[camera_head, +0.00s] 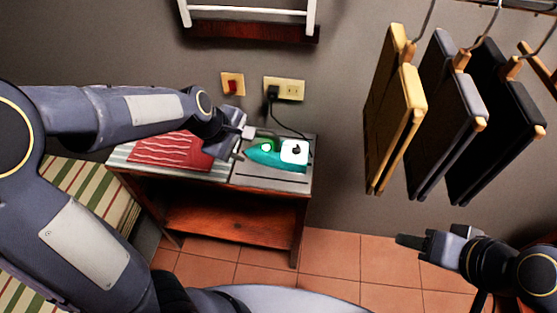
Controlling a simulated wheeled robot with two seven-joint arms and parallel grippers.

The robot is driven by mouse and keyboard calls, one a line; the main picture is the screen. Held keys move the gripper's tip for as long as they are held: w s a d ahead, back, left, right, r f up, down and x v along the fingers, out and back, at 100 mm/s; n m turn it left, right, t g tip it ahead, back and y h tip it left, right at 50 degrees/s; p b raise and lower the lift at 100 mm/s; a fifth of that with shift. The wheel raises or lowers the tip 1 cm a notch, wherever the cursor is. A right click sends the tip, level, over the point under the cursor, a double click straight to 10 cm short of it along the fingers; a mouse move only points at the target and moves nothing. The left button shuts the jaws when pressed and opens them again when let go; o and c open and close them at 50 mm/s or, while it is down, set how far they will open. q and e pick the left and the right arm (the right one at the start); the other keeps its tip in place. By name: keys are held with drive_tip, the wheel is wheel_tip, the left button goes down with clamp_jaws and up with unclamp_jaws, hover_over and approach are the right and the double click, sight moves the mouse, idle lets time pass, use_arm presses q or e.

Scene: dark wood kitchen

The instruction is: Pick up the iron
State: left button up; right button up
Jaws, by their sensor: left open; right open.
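A teal and white iron (266,155) lies on the grey right end of a small wooden ironing table, with its pointed end to the left and its white part to the right. A black cord runs from it up to the wall outlet. My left gripper (242,144) is open at the iron's left end, close to its tip. I cannot tell whether it touches the iron. My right gripper (418,240) is at the lower right, away from the table, with nothing in it.
A red cloth (172,148) lies on the left part of the table (308,176). Trousers on hangers (398,125) hang at the right, above my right gripper. A wall outlet (290,90) and a red switch (233,86) are behind the table. The tiled floor (345,260) in front is clear.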

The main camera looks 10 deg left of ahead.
sight(266, 133)
use_arm(q)
drive_tip(key=w+d+f+n+y, duration=0.1)
drive_tip(key=w+f, duration=0.2)
drive_tip(key=w, duration=0.1)
drive_tip(key=w+d+f+n+t+y+b, duration=0.1)
drive_tip(key=w+f, duration=0.3)
drive_tip(key=w, duration=0.1)
drive_tip(key=w+d+f+n+t+y+b, duration=0.1)
drive_tip(key=w+f+n, duration=0.1)
drive_tip(key=w+f, duration=0.2)
drive_tip(key=shift+w+f+y, duration=0.25)
drive_tip(key=shift+w+y, duration=0.05)
drive_tip(key=shift+w, duration=0.3)
use_arm(e)
wheel_tip(266, 133, down, 3)
drive_tip(key=shift+f, duration=0.1)
use_arm(q)
drive_tip(key=shift+c, duration=0.4)
drive_tip(key=c, duration=0.9)
clamp_jaws()
drive_tip(key=shift+r, duration=0.1)
drive_tip(key=shift+w+r, duration=0.1)
